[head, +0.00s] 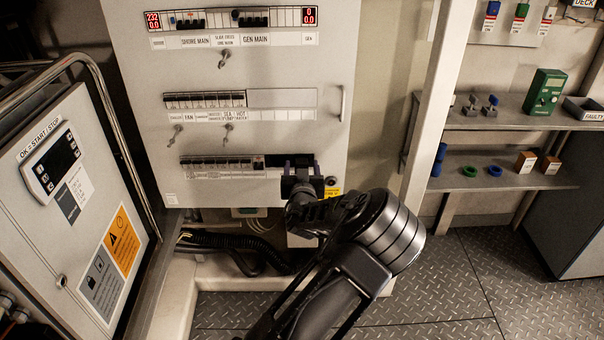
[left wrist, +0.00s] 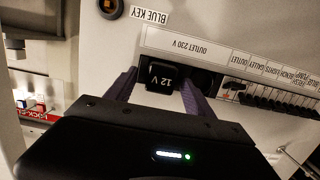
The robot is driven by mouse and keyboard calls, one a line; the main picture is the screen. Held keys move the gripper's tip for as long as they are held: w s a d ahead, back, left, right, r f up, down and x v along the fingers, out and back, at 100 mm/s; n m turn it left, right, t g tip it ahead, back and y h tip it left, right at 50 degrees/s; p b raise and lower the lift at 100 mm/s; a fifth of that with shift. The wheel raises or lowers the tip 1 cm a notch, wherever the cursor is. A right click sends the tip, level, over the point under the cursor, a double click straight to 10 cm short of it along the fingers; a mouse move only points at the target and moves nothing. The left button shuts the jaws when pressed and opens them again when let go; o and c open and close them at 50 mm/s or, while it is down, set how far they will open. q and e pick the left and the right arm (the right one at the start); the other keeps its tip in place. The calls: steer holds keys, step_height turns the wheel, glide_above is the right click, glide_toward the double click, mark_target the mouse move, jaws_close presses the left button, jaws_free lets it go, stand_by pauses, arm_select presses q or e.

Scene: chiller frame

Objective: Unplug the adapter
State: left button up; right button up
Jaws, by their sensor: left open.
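The adapter (left wrist: 165,77) is a small black block marked "12 V". In the left wrist view it sits at the panel's outlet, beside the label strip "OUTLET 230 V" (left wrist: 196,46). My left gripper (left wrist: 160,88) is open, with one purple finger on each side of the adapter. Whether the fingers touch it I cannot tell. In the head view my left gripper (head: 301,168) is at the lower right of the white electrical panel (head: 225,130), and it hides the adapter there. My right gripper is in neither view.
Breaker rows (head: 205,100) and toggle switches line the panel. A key socket labelled "BLUE KEY" (left wrist: 108,8) is close to the gripper. A grey cabinet with a controller (head: 52,160) stands left. Shelves (head: 510,120) with small parts are on the right. The metal floor (head: 480,290) is clear.

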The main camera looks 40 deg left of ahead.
arm_select(q)
steer(key=shift+w+a, duration=0.15)
jaws_close()
steer(key=c, duration=0.7)
jaws_free()
jaws_close()
steer(key=shift+s, duration=0.2)
steer(key=shift+f+p+v, duration=0.15)
steer(key=shift+p+v, duration=0.05)
steer(key=shift+v, duration=0.95)
steer(key=shift+f+p+v, duration=0.2)
steer(key=shift+v, duration=0.95)
